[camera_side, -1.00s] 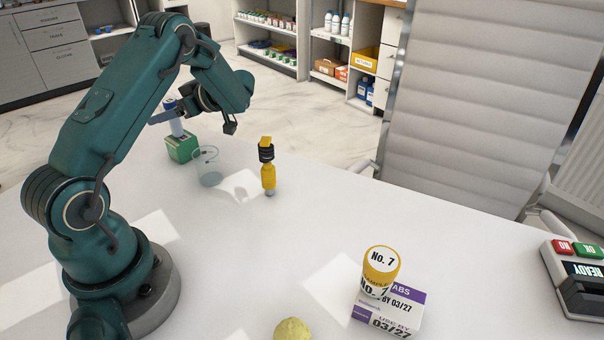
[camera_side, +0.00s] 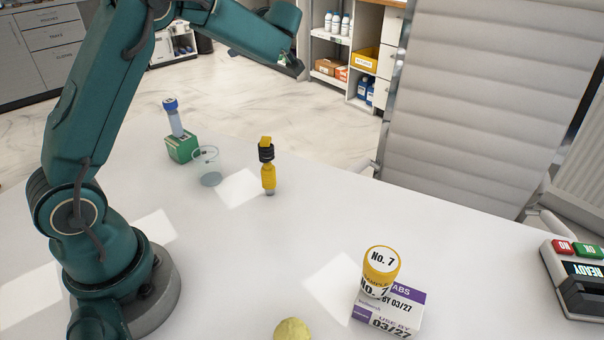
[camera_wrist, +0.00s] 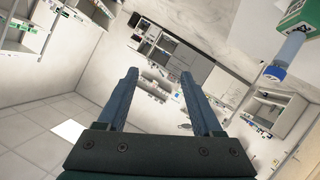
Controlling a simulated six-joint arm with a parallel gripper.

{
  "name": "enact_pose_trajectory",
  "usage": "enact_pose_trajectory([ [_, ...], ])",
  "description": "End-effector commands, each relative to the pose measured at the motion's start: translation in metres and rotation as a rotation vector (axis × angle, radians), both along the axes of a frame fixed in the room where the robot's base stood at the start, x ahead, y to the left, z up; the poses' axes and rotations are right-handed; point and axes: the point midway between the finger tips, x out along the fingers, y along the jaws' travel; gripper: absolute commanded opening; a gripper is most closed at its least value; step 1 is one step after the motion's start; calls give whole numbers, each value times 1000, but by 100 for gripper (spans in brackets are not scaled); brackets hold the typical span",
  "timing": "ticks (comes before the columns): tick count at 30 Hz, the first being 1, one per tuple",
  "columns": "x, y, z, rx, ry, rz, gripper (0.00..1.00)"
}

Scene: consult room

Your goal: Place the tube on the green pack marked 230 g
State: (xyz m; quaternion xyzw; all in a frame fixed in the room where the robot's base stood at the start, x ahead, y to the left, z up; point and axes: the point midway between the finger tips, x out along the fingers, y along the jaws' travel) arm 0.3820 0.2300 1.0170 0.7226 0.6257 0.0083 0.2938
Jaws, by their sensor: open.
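The tube (camera_side: 176,121), clear bluish with a blue cap, stands on top of the green pack (camera_side: 182,150) at the far left of the table, leaning slightly. The pack's weight mark is not readable. In the wrist view the tube (camera_wrist: 290,50) and part of the green pack (camera_wrist: 300,13) show at the upper right corner. My gripper (camera_wrist: 159,76) is open, with nothing between its fingers, and apart from the tube. In the side view its fingers are not clearly visible; the arm's end is high at the top of the picture.
A yellow jar (camera_side: 381,268) sits on a white and purple box (camera_side: 405,309).

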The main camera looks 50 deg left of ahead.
Motion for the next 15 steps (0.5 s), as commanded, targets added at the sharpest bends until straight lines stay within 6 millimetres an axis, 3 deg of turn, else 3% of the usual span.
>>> enact_pose_trajectory([
  [1, 18, -15, 27, 13, -72, -145, 67],
  [3, 40, -46, 56, 25, -143, -361, 67],
  [7, 54, -122, 93, 28, -188, -756, 67],
  [11, 30, -204, 99, 9, -116, -1115, 67],
  [15, -33, -272, 67, -32, 93, -1423, 67],
])
